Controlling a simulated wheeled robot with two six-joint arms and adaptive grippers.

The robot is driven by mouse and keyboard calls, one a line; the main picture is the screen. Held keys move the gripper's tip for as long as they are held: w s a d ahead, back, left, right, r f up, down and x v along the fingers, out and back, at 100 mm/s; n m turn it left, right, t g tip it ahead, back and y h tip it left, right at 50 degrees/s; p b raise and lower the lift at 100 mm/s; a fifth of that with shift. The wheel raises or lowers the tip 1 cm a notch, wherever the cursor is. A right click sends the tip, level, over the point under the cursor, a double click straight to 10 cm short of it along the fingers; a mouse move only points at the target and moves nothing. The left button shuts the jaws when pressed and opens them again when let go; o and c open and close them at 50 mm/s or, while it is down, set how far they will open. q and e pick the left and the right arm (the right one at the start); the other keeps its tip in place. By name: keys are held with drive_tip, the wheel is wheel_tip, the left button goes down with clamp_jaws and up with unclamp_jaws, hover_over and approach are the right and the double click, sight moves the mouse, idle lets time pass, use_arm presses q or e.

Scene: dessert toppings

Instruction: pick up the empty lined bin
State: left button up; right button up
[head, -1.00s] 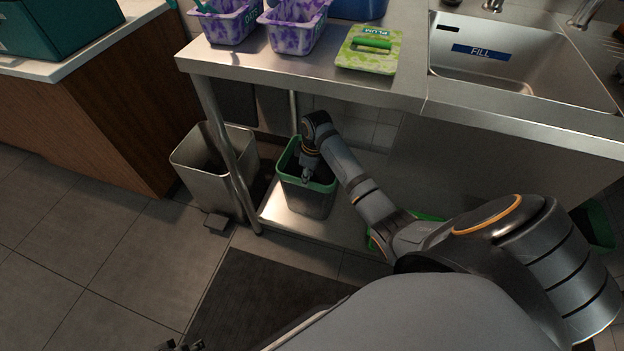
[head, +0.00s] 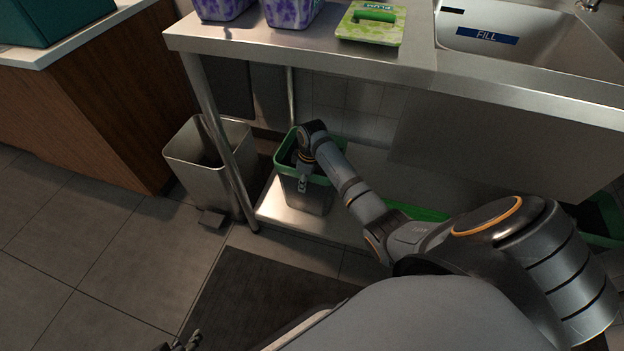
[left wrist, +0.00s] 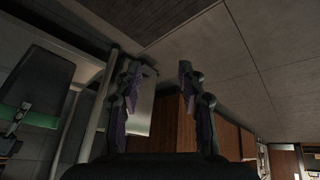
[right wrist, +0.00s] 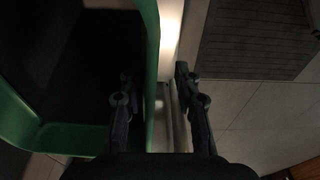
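A grey bin with a green rim (head: 312,200) stands upright on the low metal shelf under the counter. Its inside is dark, and I cannot make out the liner. My right gripper (head: 303,184) is at its front rim. In the right wrist view, the right gripper (right wrist: 154,80) has its fingers apart, one on the inner side and one on the outer side of the green rim (right wrist: 148,35). My left gripper (head: 183,343) is low at the bottom edge of the head view, far from the bin. In the left wrist view, the left gripper (left wrist: 158,70) is open and empty.
A steel bin with a pedal (head: 208,165) stands left of the table leg (head: 217,140). More green-rimmed items (head: 420,213) show behind my right arm. The steel counter (head: 290,50) overhangs the shelf. A dark mat (head: 250,295) lies on the floor in front.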

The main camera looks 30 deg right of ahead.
use_arm(q)
drive_tip(key=w+a+r+t+b, duration=0.1)
drive_tip(key=w+r+t+b, duration=0.1)
drive_tip(key=w+r+t, duration=0.7)
drive_tip(key=w+r, duration=0.6)
drive_tip(key=r, duration=0.1)
drive_tip(key=shift+a+r+t+y, duration=0.2)
drive_tip(key=shift+r+t+y, duration=0.1)
drive_tip(key=shift+t, duration=0.1)
use_arm(e)
drive_tip(key=f, duration=0.3)
drive_tip(key=shift+w+f, duration=0.25)
drive_tip(key=shift+f, duration=0.1)
drive_tip(key=shift+c, duration=0.4)
clamp_jaws()
